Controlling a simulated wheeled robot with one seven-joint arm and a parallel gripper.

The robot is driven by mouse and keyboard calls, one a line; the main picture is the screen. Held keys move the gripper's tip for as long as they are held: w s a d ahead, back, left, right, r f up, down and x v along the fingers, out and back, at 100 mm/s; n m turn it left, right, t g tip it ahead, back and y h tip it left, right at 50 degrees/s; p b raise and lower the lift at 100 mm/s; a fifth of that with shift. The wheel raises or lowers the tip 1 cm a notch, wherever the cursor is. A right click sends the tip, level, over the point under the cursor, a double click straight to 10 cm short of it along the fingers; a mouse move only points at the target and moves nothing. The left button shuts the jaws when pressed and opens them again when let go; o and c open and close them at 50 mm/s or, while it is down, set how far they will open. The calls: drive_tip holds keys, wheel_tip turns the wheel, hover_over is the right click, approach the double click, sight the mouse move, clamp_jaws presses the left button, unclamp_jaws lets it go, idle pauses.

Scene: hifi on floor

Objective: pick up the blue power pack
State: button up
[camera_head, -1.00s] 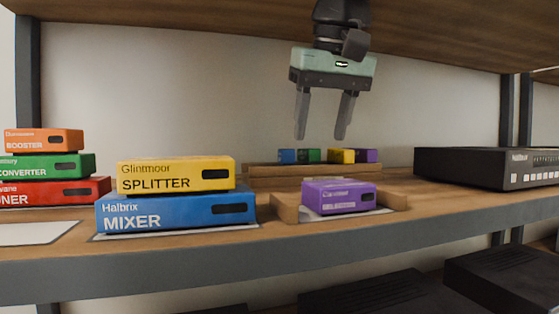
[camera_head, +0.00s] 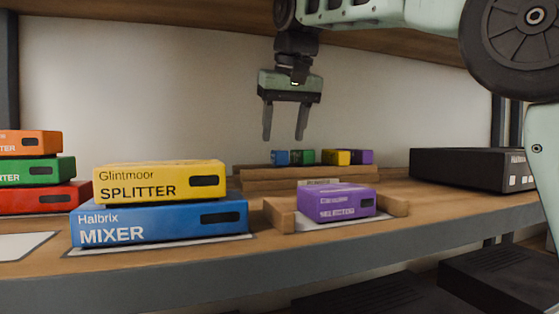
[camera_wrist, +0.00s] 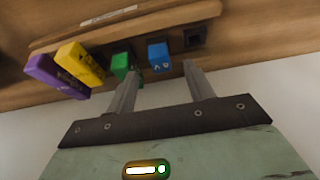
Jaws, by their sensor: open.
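The blue power pack (camera_head: 281,157) is a small blue block at the left end of a row of coloured packs on the wooden rack (camera_head: 262,173) at the back of the shelf. In the wrist view the blue pack (camera_wrist: 158,55) appears between and just beyond my fingertips, beside an empty dark slot (camera_wrist: 195,38). My gripper (camera_head: 284,138) is open and empty, pointing down above the rack, apart from the pack. In the wrist view my gripper (camera_wrist: 161,69) has one fingertip close to the green pack in the picture.
Green (camera_head: 304,157), yellow (camera_head: 337,157) and purple (camera_head: 362,157) packs share the rack. A purple box (camera_head: 337,203) sits in front in a wooden holder. Yellow (camera_head: 145,182) and blue (camera_head: 130,225) boxes are stacked left. A black device (camera_head: 465,169) stands right.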

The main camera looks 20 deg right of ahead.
sight(280, 159)
drive_tip(key=shift+b+x, duration=1.3)
drive_tip(key=shift+x, duration=1.3)
drive_tip(key=shift+c, duration=0.3)
drive_tip(key=shift+r, duration=0.1)
drive_tip(key=c, duration=0.9)
